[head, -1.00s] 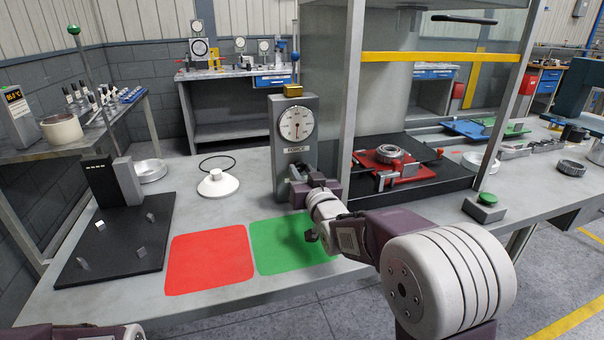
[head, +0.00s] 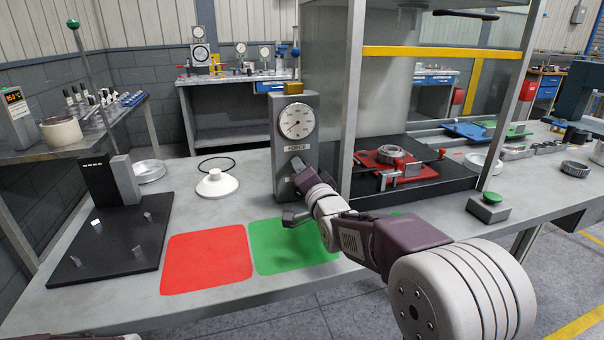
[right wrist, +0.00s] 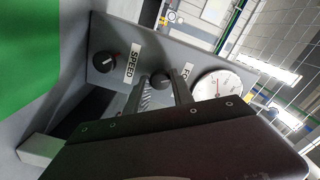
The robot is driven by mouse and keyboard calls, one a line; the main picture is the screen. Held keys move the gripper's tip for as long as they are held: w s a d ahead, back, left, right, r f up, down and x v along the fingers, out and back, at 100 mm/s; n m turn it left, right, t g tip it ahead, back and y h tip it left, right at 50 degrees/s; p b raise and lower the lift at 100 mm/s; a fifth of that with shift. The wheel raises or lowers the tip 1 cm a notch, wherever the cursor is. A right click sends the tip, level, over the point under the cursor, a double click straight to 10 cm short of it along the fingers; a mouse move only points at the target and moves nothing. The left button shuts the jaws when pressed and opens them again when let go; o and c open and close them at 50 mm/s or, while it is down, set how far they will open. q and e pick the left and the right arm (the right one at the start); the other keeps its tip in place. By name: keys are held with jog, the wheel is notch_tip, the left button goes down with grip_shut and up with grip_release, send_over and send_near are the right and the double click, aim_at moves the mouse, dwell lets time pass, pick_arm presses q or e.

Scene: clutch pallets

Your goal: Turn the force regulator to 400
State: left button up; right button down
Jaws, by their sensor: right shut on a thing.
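A grey upright panel (head: 284,135) stands on the bench with a white round dial (head: 296,121) above a FORCE label. The dial's needle points to the lower left; its numbers are too small to read. My right gripper (head: 298,168) is at the panel's front below the label and hides the knob there. In the right wrist view the dark force knob (right wrist: 160,80) sits between the fingers of my right gripper (right wrist: 163,90), which is shut on it. The dial (right wrist: 218,88) shows to its right. My left gripper is out of view.
A second dark knob (right wrist: 105,62), by the SPEED label, is close to the gripper. A red mat (head: 207,262) and a green mat (head: 290,248) lie in front of the panel. A frame post (head: 353,100) and a red fixture (head: 400,165) stand to the right.

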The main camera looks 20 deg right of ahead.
jog(key=shift+m+b, duration=0.8)
jog(key=shift+m, duration=6.8)
jog(key=c, duration=1.1)
grip_release()
jog(key=shift+s+r, duration=0.1)
jog(key=shift+s, duration=0.05)
